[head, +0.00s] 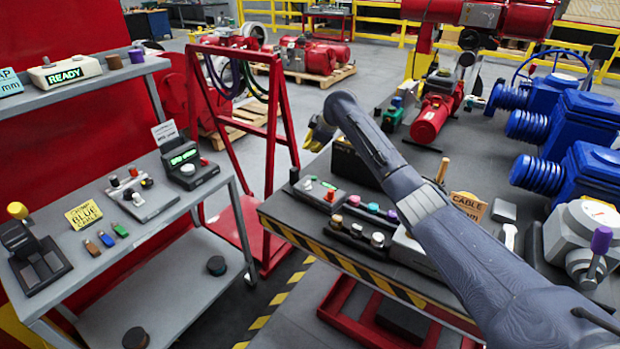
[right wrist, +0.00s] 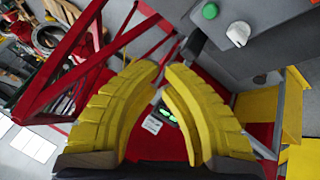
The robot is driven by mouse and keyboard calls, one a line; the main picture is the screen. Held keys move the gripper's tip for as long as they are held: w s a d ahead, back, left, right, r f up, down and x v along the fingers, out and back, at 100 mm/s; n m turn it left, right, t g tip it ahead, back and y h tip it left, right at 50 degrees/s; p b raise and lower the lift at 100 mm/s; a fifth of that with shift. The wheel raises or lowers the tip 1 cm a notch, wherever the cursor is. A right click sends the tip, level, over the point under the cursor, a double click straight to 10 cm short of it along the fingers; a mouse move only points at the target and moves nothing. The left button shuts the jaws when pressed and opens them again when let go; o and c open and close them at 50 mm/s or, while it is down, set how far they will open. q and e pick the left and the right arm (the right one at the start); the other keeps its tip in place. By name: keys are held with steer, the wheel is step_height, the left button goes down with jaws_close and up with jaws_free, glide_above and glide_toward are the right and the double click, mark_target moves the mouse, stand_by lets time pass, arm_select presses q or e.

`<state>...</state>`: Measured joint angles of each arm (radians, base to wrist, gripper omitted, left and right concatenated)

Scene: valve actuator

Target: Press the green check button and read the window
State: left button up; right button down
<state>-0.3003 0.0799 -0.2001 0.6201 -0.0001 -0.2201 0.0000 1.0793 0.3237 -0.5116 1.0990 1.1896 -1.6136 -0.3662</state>
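A small control box (head: 322,192) at the table's left edge carries a green button (head: 308,185) and a red one. In the right wrist view a green button (right wrist: 210,11) sits beside a white knob on a dark grey housing; I cannot tell if it is the same button. A lit green window (head: 183,157) stands on the left bench, its text too small to read. My right gripper (head: 321,131) is above the table's left edge, apart from the control box. Its yellow fingers (right wrist: 161,71) show a narrow empty gap at the tips. My left gripper is out of view.
A red frame (head: 243,130) stands between bench and table. Coloured knobs line the table's near edge, and blue actuators (head: 578,170) fill its right side. My right arm crosses above the table.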

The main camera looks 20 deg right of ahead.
mark_target(311, 177)
steer(key=shift+f, duration=0.1)
steer(key=shift+f, duration=4.25)
steer(key=shift+f, duration=1)
steer(key=shift+r, duration=0.95)
steer(key=shift+r, duration=2.5)
